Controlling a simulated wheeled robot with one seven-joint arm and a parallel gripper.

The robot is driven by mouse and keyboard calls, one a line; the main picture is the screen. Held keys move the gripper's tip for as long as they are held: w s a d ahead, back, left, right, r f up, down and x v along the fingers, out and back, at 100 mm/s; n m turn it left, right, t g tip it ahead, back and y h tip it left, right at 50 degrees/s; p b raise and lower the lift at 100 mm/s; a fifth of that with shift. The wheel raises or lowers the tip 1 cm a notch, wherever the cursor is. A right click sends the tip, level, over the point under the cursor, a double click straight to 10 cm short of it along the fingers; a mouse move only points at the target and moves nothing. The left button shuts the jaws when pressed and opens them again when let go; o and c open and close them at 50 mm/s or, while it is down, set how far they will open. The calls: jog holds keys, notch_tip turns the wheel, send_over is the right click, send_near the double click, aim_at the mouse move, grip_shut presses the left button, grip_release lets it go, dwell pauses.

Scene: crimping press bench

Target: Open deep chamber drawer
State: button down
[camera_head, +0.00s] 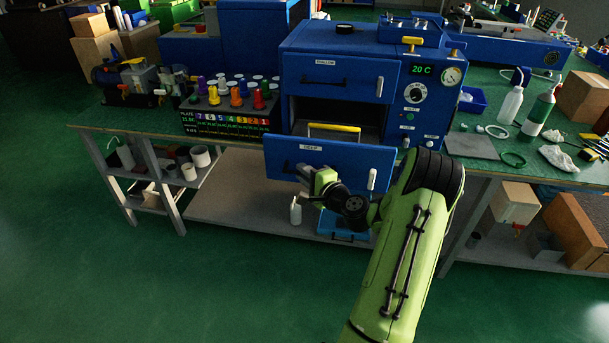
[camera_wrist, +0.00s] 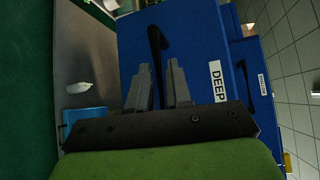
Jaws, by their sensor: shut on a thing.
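The deep chamber drawer (camera_head: 340,162) is a blue front labelled DEEP, low on the blue press cabinet. It stands out from the cabinet, and a dark opening shows above and behind it. In the wrist view the drawer front (camera_wrist: 195,50) fills the middle, with its black bar handle (camera_wrist: 156,45) running between my fingers. My gripper (camera_wrist: 158,80) is shut on this handle. In the head view my gripper (camera_head: 306,172) is at the left part of the drawer front, and my wrist partly covers it.
A yellow-topped bar (camera_head: 334,128) shows inside the opening. The shallow drawer (camera_head: 330,76) above is closed. Coloured spools (camera_head: 236,97) stand on the left of the bench, bottles (camera_head: 511,104) on the right. The green floor in front is clear to the left.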

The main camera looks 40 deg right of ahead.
jog(key=c, duration=1.1)
grip_release()
jog(key=shift+c, duration=0.2)
jog(key=s+a+r, duration=0.1)
jog(key=s+r, duration=0.1)
jog(key=s, duration=1.3)
jog(key=shift+s+a, duration=0.2)
jog(key=shift+a, duration=0.2)
